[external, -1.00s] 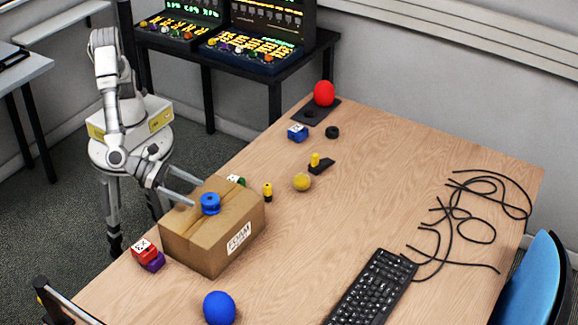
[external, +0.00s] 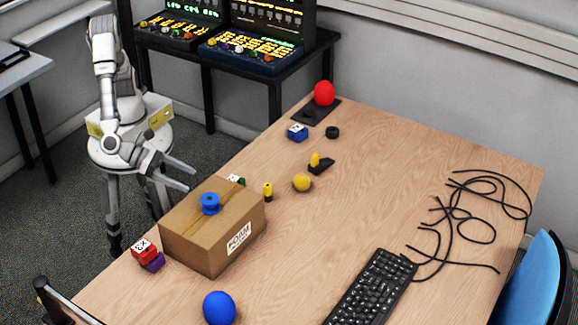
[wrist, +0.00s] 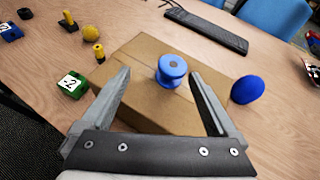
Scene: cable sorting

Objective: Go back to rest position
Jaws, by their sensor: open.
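My gripper (external: 186,174) is open and empty in the external view, raised at the table's left edge behind the cardboard box (external: 240,222). In the wrist view its two fingers (wrist: 160,100) are spread apart, with nothing between them. A blue spool (external: 210,203) stands upright on top of the box, apart from the fingers. The spool also shows in the wrist view (wrist: 172,71), beyond the fingertips. My arm is bent, with its base beside the table at the left.
A green-and-white die (wrist: 72,84) lies beside the box. Red and purple cubes (external: 145,250) sit near the table's left edge. A blue ball (external: 219,308), yellow ball (external: 302,182), keyboard (external: 372,288) and black cables (external: 465,215) lie on the table. The table's middle is largely clear.

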